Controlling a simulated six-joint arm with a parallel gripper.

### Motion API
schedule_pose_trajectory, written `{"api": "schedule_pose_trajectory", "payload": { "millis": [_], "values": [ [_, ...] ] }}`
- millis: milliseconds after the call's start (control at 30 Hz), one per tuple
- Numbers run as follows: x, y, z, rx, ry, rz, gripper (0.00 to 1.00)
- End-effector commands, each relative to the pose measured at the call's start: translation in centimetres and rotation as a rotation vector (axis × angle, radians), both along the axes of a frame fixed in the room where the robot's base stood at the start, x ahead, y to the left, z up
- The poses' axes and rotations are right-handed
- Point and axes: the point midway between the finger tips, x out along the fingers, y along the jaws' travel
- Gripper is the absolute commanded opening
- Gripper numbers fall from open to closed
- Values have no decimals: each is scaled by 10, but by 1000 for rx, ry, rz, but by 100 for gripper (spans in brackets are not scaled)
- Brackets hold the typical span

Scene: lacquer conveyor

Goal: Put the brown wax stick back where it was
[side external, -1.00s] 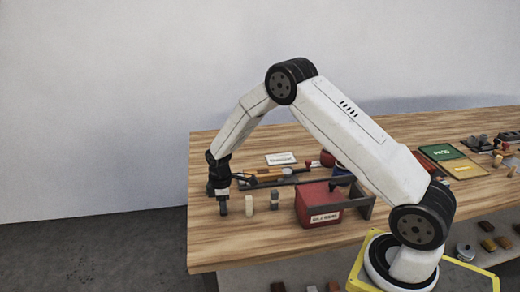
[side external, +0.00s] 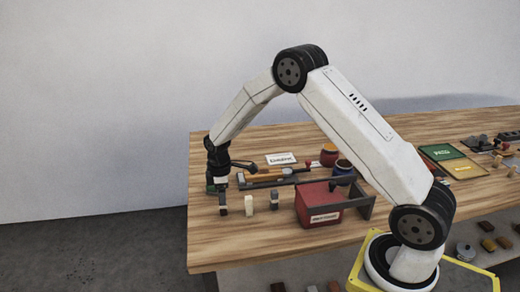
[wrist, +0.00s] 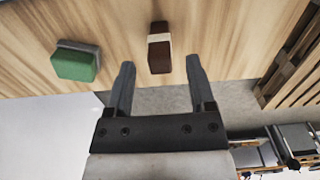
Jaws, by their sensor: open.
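The brown wax stick (wrist: 159,48), dark brown with a pale band around it, is just beyond my fingertips in the wrist view. In the side view it appears to be the small dark upright piece (side external: 223,208) on the table under my gripper (side external: 219,186). In the wrist view my gripper (wrist: 159,75) is open, with nothing between its fingers. The stick stands apart from the fingers there. In the side view, a cream piece (side external: 249,203) and another pale piece (side external: 274,201) stand to the right of the stick in a row.
A green block with a grey part (wrist: 77,62) is left of the stick in the wrist view. A red box (side external: 319,204) stands right of the row. Bare table lies in front.

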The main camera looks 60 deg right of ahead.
Motion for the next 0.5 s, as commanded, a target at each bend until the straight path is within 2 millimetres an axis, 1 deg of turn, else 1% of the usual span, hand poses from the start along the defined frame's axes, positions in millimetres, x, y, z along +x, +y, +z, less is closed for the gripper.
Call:
{"api": "schedule_pose_trajectory", "payload": {
  "millis": [33, 300, 500],
  "values": [
    [1, 0, 9, -1, -4, 0, 70],
    [0, 0, 52, -1, -2, 0, 70],
    [0, 0, 73, 0, -1, 0, 70]
  ]
}}
